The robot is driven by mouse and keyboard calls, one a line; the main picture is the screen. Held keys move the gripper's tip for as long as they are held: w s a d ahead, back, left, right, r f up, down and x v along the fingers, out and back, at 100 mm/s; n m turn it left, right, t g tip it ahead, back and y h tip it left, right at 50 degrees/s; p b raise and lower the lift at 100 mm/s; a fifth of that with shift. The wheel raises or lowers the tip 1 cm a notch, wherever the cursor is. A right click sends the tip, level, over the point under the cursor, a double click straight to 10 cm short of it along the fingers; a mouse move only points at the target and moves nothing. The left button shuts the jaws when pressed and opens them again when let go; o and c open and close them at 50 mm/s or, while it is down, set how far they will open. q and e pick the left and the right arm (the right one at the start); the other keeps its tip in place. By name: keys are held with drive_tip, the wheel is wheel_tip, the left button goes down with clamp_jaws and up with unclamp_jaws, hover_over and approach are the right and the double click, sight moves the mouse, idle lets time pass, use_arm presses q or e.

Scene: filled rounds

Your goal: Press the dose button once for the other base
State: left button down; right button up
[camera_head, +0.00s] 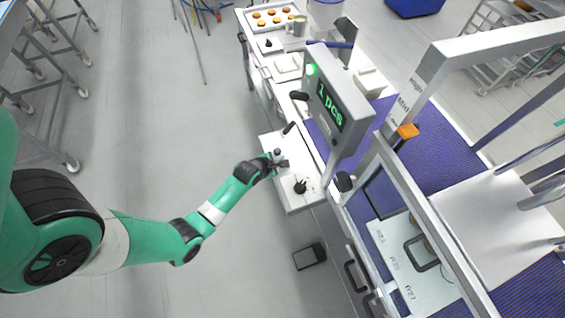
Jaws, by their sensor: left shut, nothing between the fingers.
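My green left arm reaches in from the left, and its dark left gripper (283,164) is shut and empty. It is over the white control panel (290,205) at the machine's near side. A small dark round part (277,152) shows right beside the fingertips; I cannot tell whether it is the dose button or whether the gripper touches it. A black knob (300,187) stands on the same panel, right of the gripper. The grey display (340,105) reads "1 pcs" in green, with a green light (312,70) lit at its corner. My right gripper is out of view.
A tray (257,31) of round golden bases stands at the back. A purple conveyor belt (440,140) runs behind the display. A metal frame with an orange-topped part (408,131) stands at the right. A white plate (397,262) lies at lower right, partly hidden by the frame.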

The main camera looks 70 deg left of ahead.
use_arm(q)
drive_tip(key=shift+f+b, duration=0.35)
drive_tip(key=shift+f, duration=0.1)
drive_tip(key=shift+f+b, duration=0.45)
drive_tip(key=shift+f, duration=0.1)
idle(0.7)
drive_tip(key=shift+r+p, duration=1)
wheel_tip(320, 180, up, 5)
drive_tip(key=p, duration=0.5)
drive_tip(key=shift+r, duration=0.1)
